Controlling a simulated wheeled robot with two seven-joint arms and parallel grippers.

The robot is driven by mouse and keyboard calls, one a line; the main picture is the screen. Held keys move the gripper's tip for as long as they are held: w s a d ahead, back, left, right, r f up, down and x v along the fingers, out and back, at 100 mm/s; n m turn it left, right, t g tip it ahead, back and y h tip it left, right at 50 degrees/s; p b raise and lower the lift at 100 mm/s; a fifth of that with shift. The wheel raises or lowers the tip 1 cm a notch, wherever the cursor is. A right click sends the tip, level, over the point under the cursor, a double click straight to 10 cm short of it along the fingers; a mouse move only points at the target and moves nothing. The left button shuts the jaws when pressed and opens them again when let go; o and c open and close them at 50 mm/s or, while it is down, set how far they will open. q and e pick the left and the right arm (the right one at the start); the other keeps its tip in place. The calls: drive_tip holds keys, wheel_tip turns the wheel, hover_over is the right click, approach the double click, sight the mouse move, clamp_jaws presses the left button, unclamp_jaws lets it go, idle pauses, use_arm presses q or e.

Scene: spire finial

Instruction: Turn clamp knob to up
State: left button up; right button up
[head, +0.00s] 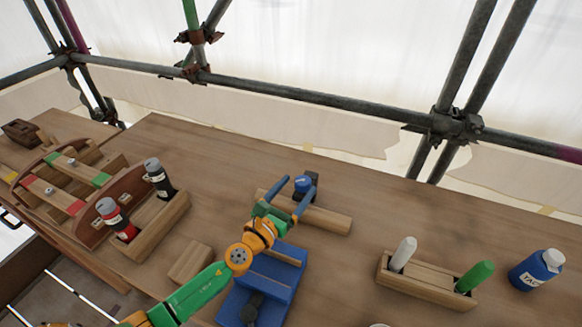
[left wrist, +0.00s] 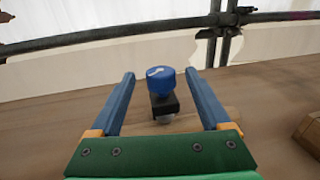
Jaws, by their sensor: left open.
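The clamp knob (head: 304,184) is a blue round cap with a white mark on a dark block, set on a light wooden bar (head: 325,217) on the table. In the left wrist view the knob (left wrist: 161,80) stands upright ahead, with its white mark pointing to the upper right or left; I cannot tell which end is the pointer. My left gripper (head: 291,184) is open, its two blue fingers reaching toward the knob from the near side. In the left wrist view the gripper (left wrist: 160,84) has one finger on each side of the knob, with gaps between. My right gripper is not in view.
A blue clamp base (head: 283,252) lies under my left arm. A wooden rack with red and black bottles (head: 117,222) stands left. A rack with white and green sticks (head: 430,283) and a blue bottle (head: 535,269) stand right. Scaffold pipes (head: 330,101) run behind the table.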

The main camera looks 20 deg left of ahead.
use_arm(q)
drive_tip(key=w, duration=0.3)
drive_tip(key=w+d+b, duration=0.1)
drive_tip(key=w, duration=0.2)
drive_tip(key=shift+w+d+f, duration=0.1)
drive_tip(key=shift+w+d, duration=0.1)
drive_tip(key=shift+w, duration=0.2)
drive_tip(key=shift+s, duration=0.1)
drive_tip(key=shift+c, duration=1.3)
clamp_jaws()
